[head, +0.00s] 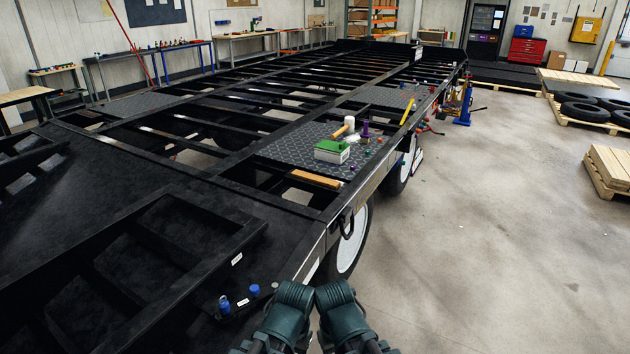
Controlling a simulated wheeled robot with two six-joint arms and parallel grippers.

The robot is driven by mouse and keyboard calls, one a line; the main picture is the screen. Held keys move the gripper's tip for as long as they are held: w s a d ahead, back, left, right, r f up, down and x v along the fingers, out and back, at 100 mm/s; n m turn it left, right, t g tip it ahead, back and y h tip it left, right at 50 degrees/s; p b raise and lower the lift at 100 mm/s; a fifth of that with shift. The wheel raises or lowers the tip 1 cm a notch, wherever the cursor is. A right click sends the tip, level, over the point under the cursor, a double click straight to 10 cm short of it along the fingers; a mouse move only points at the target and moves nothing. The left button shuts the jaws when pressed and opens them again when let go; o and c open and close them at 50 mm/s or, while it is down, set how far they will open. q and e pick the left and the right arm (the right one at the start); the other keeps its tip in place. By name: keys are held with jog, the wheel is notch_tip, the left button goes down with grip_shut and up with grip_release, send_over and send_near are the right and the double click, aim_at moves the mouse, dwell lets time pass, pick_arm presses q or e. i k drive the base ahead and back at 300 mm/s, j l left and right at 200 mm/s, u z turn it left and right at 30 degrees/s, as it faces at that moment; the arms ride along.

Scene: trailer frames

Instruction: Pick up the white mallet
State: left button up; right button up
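The white mallet (349,122) lies on a dark tread-plate panel (285,149) on the right side of the black trailer frame. Its white head is towards the back, and its light wooden handle points to the front left. It is small and far off in the head view. A green and white box (332,150) is just in front of it, and a purple item (365,130) is just to its right. Two dark teal links of my arms show side by side at the bottom centre, well short of the mallet. No gripper fingers show.
The trailer frame's long right rail (340,210) runs between me and the mallet, with a wheel (348,245) beneath it. A wooden block (315,180) lies nearer on the frame. Open concrete floor (500,240) lies right; pallets with tires (590,110) stand farther right.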

aim_at(349, 121)
jog(key=z, duration=1.05)
jog(key=i+z, duration=0.1)
jog(key=i, duration=5.7)
jog(key=i+u, duration=0.1)
jog(key=u, duration=2.75)
